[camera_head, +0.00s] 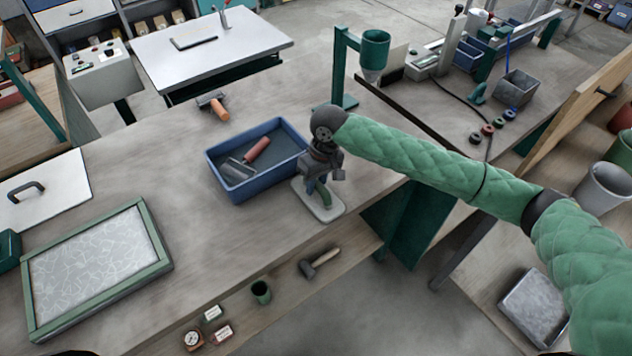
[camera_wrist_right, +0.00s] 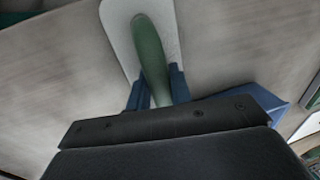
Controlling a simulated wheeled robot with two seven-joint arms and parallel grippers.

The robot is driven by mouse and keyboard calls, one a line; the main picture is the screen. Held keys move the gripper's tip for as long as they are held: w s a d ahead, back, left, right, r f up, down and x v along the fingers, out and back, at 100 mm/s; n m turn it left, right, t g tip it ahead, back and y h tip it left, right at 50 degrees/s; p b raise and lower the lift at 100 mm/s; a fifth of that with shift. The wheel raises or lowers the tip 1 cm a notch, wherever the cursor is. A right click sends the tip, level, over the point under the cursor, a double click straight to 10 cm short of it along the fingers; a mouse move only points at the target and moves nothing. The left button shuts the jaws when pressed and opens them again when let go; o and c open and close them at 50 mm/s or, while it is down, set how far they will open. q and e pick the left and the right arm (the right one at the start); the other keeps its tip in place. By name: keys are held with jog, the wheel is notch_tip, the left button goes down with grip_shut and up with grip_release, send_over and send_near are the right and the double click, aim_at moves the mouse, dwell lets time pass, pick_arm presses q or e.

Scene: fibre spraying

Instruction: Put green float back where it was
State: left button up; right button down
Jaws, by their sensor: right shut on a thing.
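The green float has a pale flat plate with a green handle; its plate (camera_head: 329,210) shows at the right end of the bench, just right of the blue tray. My right gripper (camera_head: 322,185) comes down from above and is shut on the handle. In the right wrist view the green handle (camera_wrist_right: 151,58) runs between the two blue fingers (camera_wrist_right: 159,92), with the pale plate (camera_wrist_right: 118,30) beneath it. The plate lies flat on or very close above the bench; I cannot tell which. My left gripper is not in view.
The blue tray (camera_head: 214,172) holds a red-handled roller (camera_head: 257,149). An orange-handled tool (camera_head: 218,110) lies behind it. A green-framed panel (camera_head: 153,227) lies at the left. A green stand (camera_head: 340,65) rises behind my arm. A hammer (camera_head: 319,262) lies on the lower shelf.

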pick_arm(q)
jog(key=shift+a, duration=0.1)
pick_arm(e)
jog(key=c, duration=1.3)
grip_release()
jog(key=shift+f, duration=0.1)
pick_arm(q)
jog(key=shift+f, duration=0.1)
pick_arm(e)
jog(key=shift+o, duration=0.2)
jog(key=shift+r, duration=0.25)
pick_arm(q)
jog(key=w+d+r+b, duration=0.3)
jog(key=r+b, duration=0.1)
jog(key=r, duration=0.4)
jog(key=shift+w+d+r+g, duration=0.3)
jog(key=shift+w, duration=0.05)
pick_arm(e)
notch_tip(320, 180, up, 12)
jog(key=w+d, duration=0.1)
jog(key=d, duration=0.1)
jog(key=shift+w+f, duration=0.2)
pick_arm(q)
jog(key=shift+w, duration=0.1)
pick_arm(e)
jog(key=shift+s+f, duration=0.1)
